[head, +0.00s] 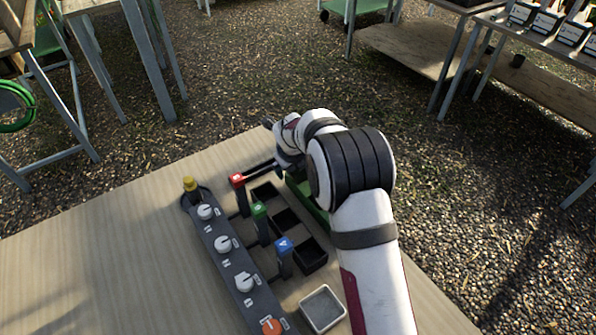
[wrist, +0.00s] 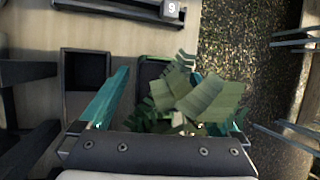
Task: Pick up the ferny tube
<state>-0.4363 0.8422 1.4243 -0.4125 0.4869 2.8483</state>
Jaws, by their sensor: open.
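A leafy green fern (wrist: 195,100) shows in the wrist view, its fronds spreading between and over the fingers of my gripper (wrist: 160,75). The gripper's two teal fingers stand apart, one left of the fern and one mostly covered by fronds at the right. The tube under the leaves is hidden, apart from perhaps a small pale patch among the fronds. I cannot tell whether the fingers touch the plant. In the head view my arm hides the fern.
A pale square tray (head: 322,308) sits near the front. The wooden table's left side is clear.

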